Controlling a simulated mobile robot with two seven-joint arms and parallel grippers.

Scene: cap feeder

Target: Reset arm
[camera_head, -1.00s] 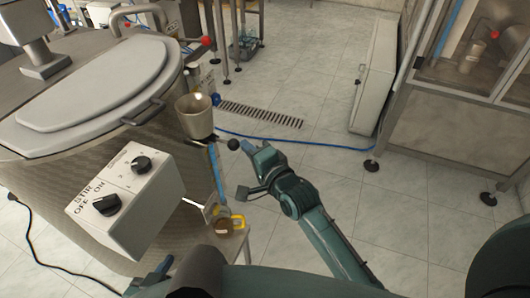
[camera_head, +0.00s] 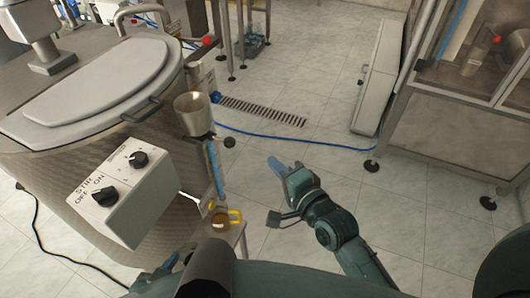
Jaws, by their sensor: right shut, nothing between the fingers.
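My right gripper (camera_head: 276,166) is over the tiled floor in the middle of the picture. Its blue fingers are together with nothing between them, and they point up and left. It is apart from the black ball knob (camera_head: 230,142) of the lever beside the metal funnel cup (camera_head: 194,112) on the vat. My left gripper (camera_head: 170,264) shows only in part at the bottom left, below the control box. My own body hides much of it, and its jaw opening is not clear.
The large steel vat (camera_head: 60,165) with a grey lid fills the left. Its control box (camera_head: 126,192) with two black knobs juts out. Open floor lies right of my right arm, before the glass-fronted cabinet (camera_head: 450,130).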

